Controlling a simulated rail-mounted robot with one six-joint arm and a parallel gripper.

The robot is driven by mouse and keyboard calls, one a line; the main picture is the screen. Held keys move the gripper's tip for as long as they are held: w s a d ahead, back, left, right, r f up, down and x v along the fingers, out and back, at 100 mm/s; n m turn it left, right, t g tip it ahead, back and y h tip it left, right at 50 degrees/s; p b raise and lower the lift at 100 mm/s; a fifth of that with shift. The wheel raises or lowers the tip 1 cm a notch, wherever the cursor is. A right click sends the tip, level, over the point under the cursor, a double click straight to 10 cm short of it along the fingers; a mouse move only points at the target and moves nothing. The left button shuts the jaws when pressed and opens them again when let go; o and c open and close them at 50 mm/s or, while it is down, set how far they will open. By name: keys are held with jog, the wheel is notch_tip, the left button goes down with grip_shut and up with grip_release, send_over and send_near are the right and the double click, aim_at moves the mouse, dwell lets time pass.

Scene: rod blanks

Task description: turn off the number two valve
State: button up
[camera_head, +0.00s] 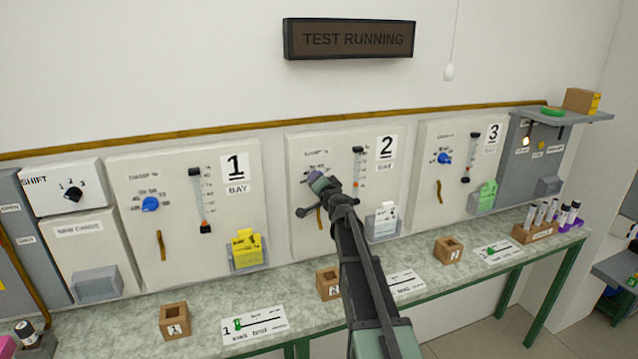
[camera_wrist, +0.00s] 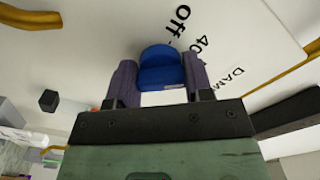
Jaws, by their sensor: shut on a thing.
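The bay 2 panel (camera_head: 338,143) stands in the middle of the wall, with a large "2" label (camera_head: 386,148). My gripper (camera_head: 319,181) reaches up to the left part of this panel and hides its knob in the head view. In the wrist view, a blue knob (camera_wrist: 160,68) sits between the two purple-grey fingers of my gripper (camera_wrist: 160,85), which are shut on it. The marks "Off" and "40" are printed on the panel above and right of the knob. The knob's pointer direction is not clear.
Bay 1 panel (camera_head: 120,200) is to the left and bay 3 panel (camera_head: 427,190) to the right, each with a blue knob. A marbled counter (camera_head: 215,298) below bears small wooden blocks and cards. A "TEST RUNNING" sign (camera_head: 350,39) hangs above.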

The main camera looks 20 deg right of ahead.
jog(key=n, duration=0.6)
jog(key=shift+d+f, duration=0.1)
jog(key=n, duration=0.6)
jog(key=shift+d, duration=0.1)
dwell(0.4)
jog(key=o, duration=0.9)
jog(key=s, duration=0.7)
jog(key=s+a, duration=0.1)
jog(key=s, duration=0.2)
jog(key=shift+s, duration=0.4)
